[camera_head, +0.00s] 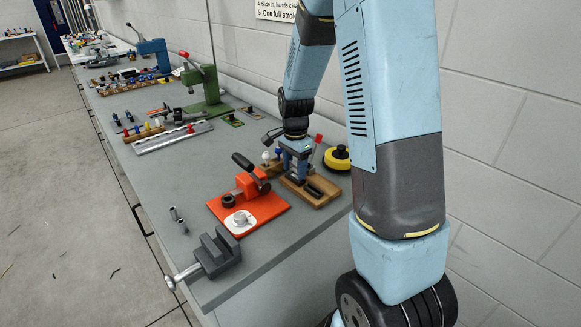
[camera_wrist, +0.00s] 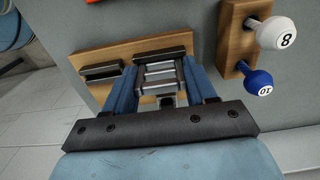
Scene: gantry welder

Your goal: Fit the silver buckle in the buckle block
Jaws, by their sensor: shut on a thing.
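My gripper (camera_head: 294,158) is over the wooden buckle block (camera_head: 327,184) on the bench. In the wrist view its two blue fingers (camera_wrist: 158,68) are shut on the silver buckle (camera_wrist: 160,76), a metal frame with crossbars. The buckle block (camera_wrist: 118,56) is a wooden board with two dark raised parts. The buckle is close to one dark part (camera_wrist: 164,53); the other (camera_wrist: 102,71) is to its left and clear. I cannot tell whether the buckle touches the block or is seated. In the head view the gripper mostly hides the buckle.
A wooden rack with a white ball knob (camera_wrist: 277,35) and a blue one (camera_wrist: 258,81) stands close on the right in the wrist view. An orange fixture (camera_head: 248,203), a grey vise (camera_head: 210,256) and a yellow-black knob (camera_head: 337,158) are nearby. The wall is behind.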

